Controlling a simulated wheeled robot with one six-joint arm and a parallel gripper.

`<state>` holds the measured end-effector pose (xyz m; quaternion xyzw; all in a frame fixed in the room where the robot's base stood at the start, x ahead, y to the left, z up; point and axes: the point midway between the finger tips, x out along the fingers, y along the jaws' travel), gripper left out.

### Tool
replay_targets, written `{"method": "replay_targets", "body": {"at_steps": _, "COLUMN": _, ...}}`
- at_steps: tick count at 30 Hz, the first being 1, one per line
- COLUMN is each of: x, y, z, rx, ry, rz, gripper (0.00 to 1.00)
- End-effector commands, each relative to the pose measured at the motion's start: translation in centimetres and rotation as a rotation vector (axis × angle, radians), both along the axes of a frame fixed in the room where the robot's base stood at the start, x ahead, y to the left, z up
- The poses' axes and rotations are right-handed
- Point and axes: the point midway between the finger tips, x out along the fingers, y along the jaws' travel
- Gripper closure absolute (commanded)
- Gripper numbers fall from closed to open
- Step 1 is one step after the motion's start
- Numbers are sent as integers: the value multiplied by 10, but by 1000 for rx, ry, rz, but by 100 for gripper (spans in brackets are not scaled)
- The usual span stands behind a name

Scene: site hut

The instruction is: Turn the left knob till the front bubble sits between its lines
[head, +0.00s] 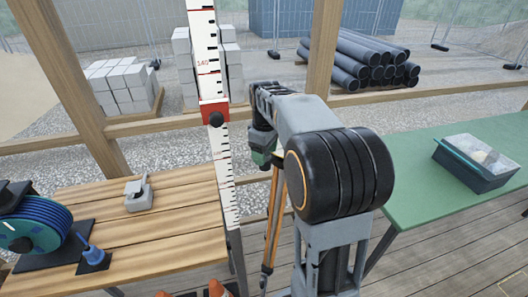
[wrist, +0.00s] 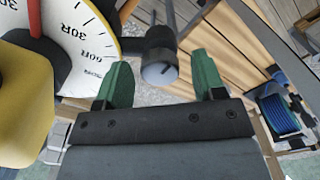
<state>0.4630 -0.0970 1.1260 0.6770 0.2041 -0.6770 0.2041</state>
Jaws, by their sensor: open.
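In the wrist view my gripper (wrist: 160,60) is open, with its two green fingers apart. A dark cylindrical knob (wrist: 158,74) with a pale line on its end face shows in the gap between the fingertips. Neither finger visibly touches it, and I cannot tell how deep it sits between them. A white dial (wrist: 82,60) with black marks and a red pointer (wrist: 35,15) lies left of the knob, beside a yellow body (wrist: 18,100). No bubble or lines for it show. In the head view my arm hides the instrument above an orange tripod leg (head: 273,218).
A wooden bench (head: 165,215) at left carries a blue cable reel (head: 35,225) and a small grey device (head: 139,193). A red-and-white levelling staff (head: 217,120) stands upright left of my arm. A green table (head: 430,165) with a grey tub (head: 478,160) is at right.

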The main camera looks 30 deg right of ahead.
Motion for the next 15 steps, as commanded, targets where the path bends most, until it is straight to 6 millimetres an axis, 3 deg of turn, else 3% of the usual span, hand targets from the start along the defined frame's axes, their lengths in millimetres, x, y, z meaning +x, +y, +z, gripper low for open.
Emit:
{"method": "replay_targets", "body": {"at_steps": 6, "x": 0, "y": 0, "z": 0, "rx": 0, "ry": 0, "rz": 0, "gripper": 38}}
{"method": "replay_targets", "body": {"at_steps": 15, "x": 0, "y": 0, "z": 0, "rx": 0, "ry": 0, "rz": 0, "gripper": 67}}
